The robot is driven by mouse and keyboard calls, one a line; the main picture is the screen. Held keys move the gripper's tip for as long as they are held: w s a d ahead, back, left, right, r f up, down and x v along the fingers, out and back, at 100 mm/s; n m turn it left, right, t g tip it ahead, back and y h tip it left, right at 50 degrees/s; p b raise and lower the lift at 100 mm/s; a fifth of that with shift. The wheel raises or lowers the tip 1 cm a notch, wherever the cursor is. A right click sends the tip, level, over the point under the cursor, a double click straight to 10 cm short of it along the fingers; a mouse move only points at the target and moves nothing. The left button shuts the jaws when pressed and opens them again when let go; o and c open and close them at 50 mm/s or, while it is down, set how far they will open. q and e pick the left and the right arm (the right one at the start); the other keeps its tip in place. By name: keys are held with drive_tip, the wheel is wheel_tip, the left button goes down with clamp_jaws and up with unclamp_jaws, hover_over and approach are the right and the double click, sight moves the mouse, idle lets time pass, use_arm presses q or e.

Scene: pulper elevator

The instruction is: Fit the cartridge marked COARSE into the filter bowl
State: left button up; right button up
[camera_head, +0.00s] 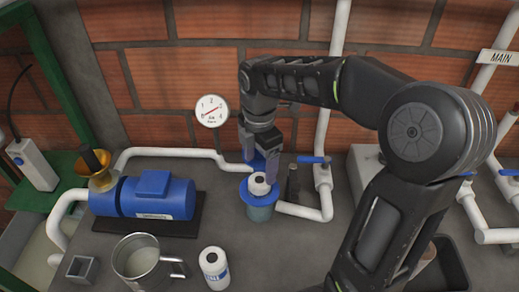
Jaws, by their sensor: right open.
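The filter bowl (262,212) stands on the bench at the centre, with a blue rim and a see-through body. A white cartridge (260,183) sits upright in its mouth, its top showing above the rim. Its marking cannot be seen. My right gripper (268,160) is open, pointing down just above the cartridge in the bowl. Whether the fingers touch it cannot be told. My left gripper is not in view.
A blue pump (150,198) with a brass funnel (98,173) stands at the left. A steel mug (140,262) and a small grey square cup (80,267) stand at the front left. White pipes with blue-handled valves (313,160) flank the bowl. A gauge (211,111) hangs behind.

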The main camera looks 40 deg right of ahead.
wheel_tip(320, 180, up, 5)
drive_tip(key=shift+r, duration=0.1)
idle(1.0)
